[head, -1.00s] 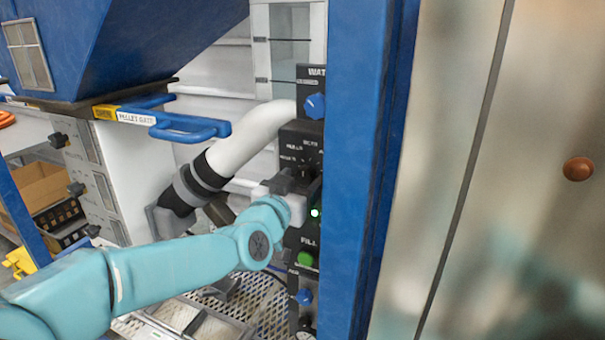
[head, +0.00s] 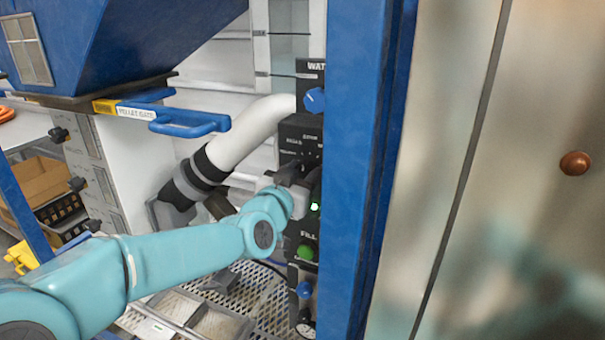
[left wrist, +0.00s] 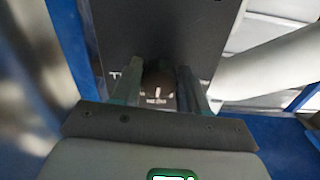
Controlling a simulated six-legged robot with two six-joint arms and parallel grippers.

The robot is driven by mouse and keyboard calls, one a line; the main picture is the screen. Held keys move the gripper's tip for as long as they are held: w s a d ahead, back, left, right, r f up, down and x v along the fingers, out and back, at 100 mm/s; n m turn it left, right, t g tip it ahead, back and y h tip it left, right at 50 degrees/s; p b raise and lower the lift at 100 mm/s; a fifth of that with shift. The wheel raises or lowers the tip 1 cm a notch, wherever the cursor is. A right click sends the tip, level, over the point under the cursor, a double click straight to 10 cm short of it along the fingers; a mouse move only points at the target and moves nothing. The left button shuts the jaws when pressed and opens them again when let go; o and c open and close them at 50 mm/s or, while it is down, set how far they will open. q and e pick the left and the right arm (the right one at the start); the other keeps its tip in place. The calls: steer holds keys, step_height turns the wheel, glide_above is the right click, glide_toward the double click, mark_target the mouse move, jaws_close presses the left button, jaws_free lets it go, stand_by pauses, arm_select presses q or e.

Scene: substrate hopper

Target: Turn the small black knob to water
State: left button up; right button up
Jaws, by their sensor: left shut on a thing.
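The small black knob (left wrist: 158,74) shows as a dark round shape in the left wrist view, on a dark panel with white lettering. My left gripper (left wrist: 158,92) has its two fingers on either side of the knob and is shut on it. In the head view, my left gripper (head: 292,176) is at the dark selector panel (head: 300,128), and it hides the knob there. Which mark the knob points to cannot be told. My right gripper is in neither view.
A blue post (head: 355,180) stands close right of the panel. A blue knob (head: 314,100) is above, and a green button (head: 305,252) and another blue knob (head: 304,290) are below. A white pipe (head: 250,130) and blue gate handle (head: 190,125) lie left.

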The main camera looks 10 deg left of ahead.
arm_select(q)
steer(key=m, duration=0.3)
steer(key=shift+m, duration=0.3)
steer(key=shift+m+p, duration=0.35)
steer(key=shift+m, duration=1.25)
steer(key=o, duration=1)
steer(key=shift+s+r, duration=0.1)
steer(key=shift+s, duration=0.05)
steer(key=shift+a, duration=0.1)
steer(key=s+a+b, duration=0.1)
steer(key=s, duration=0.4)
steer(key=s+a+b, duration=0.1)
steer(key=s, duration=0.4)
steer(key=s+a+b, duration=0.1)
steer(key=s, duration=0.5)
